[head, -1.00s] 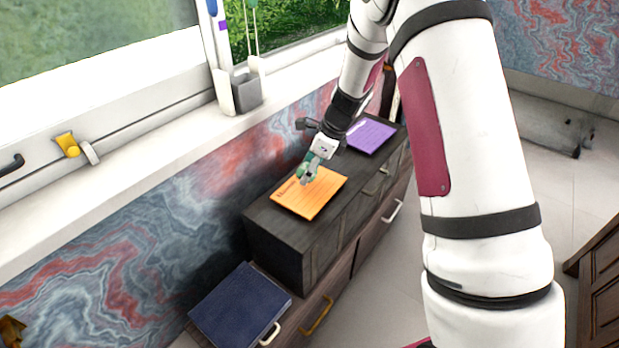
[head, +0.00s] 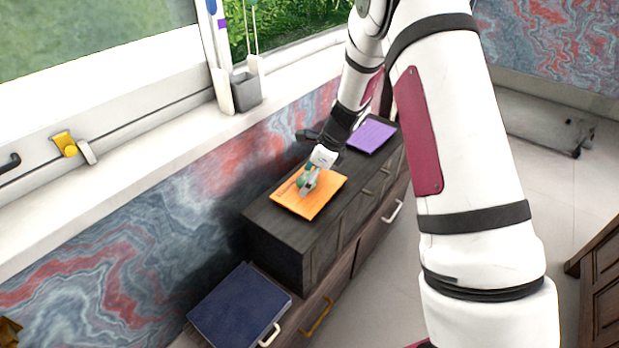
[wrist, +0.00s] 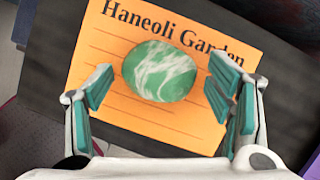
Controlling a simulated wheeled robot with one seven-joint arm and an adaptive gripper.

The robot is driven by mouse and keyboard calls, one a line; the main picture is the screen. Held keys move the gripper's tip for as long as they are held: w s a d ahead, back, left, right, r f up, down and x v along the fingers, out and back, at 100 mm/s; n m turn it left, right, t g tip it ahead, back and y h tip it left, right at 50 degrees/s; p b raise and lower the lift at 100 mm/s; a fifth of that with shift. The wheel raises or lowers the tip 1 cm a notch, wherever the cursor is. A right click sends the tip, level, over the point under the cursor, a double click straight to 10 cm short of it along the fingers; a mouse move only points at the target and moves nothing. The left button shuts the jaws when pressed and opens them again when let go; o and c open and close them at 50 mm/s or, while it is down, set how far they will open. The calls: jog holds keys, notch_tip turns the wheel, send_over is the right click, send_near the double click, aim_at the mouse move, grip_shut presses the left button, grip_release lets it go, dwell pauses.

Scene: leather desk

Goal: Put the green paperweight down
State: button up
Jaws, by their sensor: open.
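The green paperweight (wrist: 160,71) is a rounded stone with white veins. In the wrist view it rests on an orange card (wrist: 112,52) printed "Haneoli Garden". My gripper (wrist: 160,90) is open, with one teal-padded finger on each side of the paperweight and a visible gap to each. In the head view my gripper (head: 308,182) is low over the orange card (head: 325,199), which lies on the dark cabinet top. The paperweight is mostly hidden behind the fingers there.
A purple card (head: 371,137) lies farther back on the dark cabinet (head: 275,240). A blue binder-like object (head: 240,306) lies on the lower surface in front. The window sill (head: 190,138) and patterned wall run along the left.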

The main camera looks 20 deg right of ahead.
jog(key=p+v, duration=0.1)
jog(key=v, duration=1.1)
jog(key=shift+r+p, duration=0.3)
jog(key=shift+p, duration=0.1)
jog(key=s+a+r+n, duration=0.3)
jog(key=s+r+n, duration=0.35)
jog(key=s, duration=0.25)
jog(key=s+a+r+n, duration=0.3)
jog(key=s+r+n, duration=0.2)
jog(key=s+r, duration=0.3)
jog(key=s+d+r+n+h, duration=0.1)
jog(key=s+n+h, duration=0.3)
jog(key=s+n, duration=0.8)
jog(key=s+d, duration=0.1)
jog(key=s, duration=0.9)
jog(key=shift+r+n, duration=0.2)
jog(key=shift+n, duration=0.15)
